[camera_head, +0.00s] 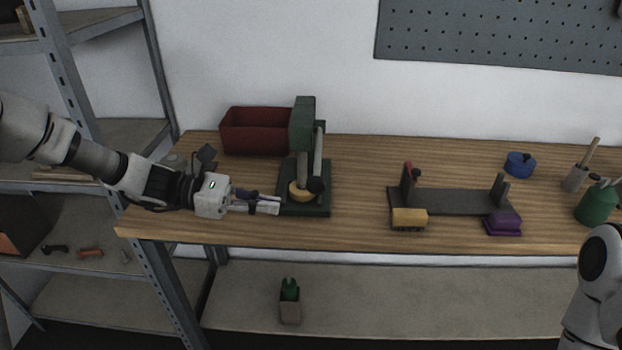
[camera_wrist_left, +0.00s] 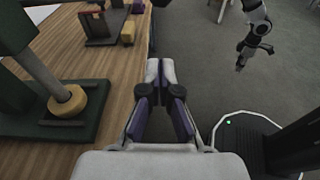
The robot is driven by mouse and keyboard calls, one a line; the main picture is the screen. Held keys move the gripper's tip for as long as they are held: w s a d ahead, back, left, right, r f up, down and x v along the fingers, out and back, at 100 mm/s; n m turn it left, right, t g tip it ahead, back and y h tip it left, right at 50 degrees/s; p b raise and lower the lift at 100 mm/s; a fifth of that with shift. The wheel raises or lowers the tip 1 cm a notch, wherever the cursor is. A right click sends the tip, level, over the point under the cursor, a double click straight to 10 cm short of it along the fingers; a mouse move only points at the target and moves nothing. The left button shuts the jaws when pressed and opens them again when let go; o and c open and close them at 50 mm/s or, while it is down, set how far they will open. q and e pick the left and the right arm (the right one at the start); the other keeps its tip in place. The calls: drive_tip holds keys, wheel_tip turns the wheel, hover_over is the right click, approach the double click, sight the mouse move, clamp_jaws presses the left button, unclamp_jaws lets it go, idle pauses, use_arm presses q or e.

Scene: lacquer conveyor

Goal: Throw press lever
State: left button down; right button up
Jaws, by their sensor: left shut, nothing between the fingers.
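The green press (camera_head: 303,125) stands on the wooden table, left of the middle, on a green base (camera_head: 318,208). My left gripper (camera_head: 278,206) is shut and empty, at the base's front left, left of the knob. Its fingertips (camera_wrist_left: 160,68) meet in the left wrist view. My right gripper (camera_wrist_left: 241,63) shows small there.
A red bin (camera_head: 258,132) stands behind the press to the left. A dark fixture (camera_head: 450,202) with a yellow block (camera_head: 409,219) and a purple block (camera_head: 503,224) stands to the right. Table surface between press and fixture is clear. A metal shelf stands at left.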

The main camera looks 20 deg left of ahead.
use_arm(q)
drive_tip(key=w+d+r+p, duration=0.1)
drive_tip(key=w+d+r, duration=0.1)
drive_tip(key=d, duration=0.5)
drive_tip(key=shift+p, duration=0.4)
drive_tip(key=shift+w+d+r, duration=0.1)
drive_tip(key=shift+d, duration=0.1)
drive_tip(key=shift+r, duration=0.1)
